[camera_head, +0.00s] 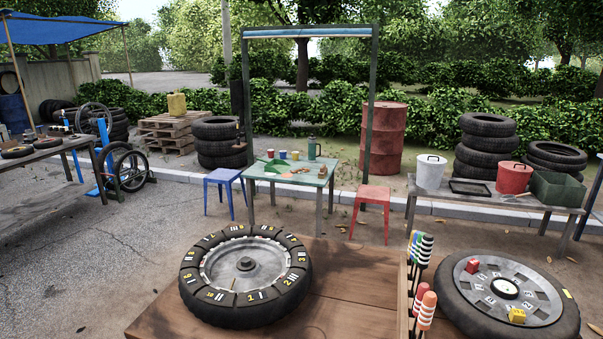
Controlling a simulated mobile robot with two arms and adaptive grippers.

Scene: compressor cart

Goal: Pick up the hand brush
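I cannot pick out a hand brush with certainty in the head view. A small green table (253,175) stands in the middle distance, with a flat green item (268,166) and small brown items (300,170) on it, too small to identify. A small brownish thing also shows at the side of the tyre stack (218,152) behind the table; its kind is unclear. Neither of my grippers is in view.
Blue (222,178) and red (373,195) stools flank the table. A bench (450,196) with buckets stands right. Open pavement lies left.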

